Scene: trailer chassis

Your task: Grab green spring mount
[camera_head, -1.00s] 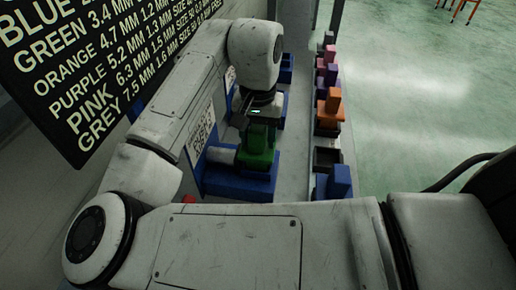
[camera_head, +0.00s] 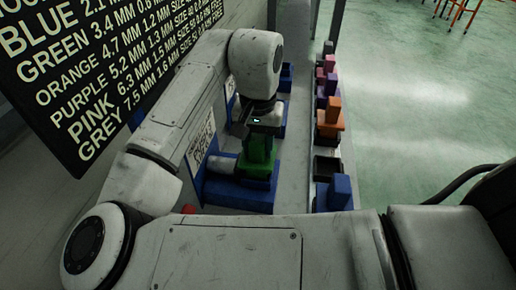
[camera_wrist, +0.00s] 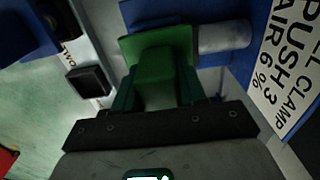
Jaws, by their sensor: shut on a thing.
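The green spring mount (camera_head: 257,160) sits at a blue fixture (camera_head: 240,195) on the bench, beside a grey cylinder (camera_head: 222,163). In the wrist view the green mount (camera_wrist: 166,70) lies between my fingers, its wider plate at the far end, near the grey cylinder (camera_wrist: 224,37). My gripper (camera_wrist: 160,95) is shut on the mount. In the head view my gripper (camera_head: 258,135) is above it, pointing down, its fingers partly hidden. I cannot tell whether the mount still touches the blue fixture (camera_wrist: 150,12).
A row of coloured mounts stands to the right: orange (camera_head: 329,115), purple (camera_head: 327,88), pink (camera_head: 330,66) and blue (camera_head: 336,193). An empty black holder (camera_head: 327,166) lies between orange and blue.

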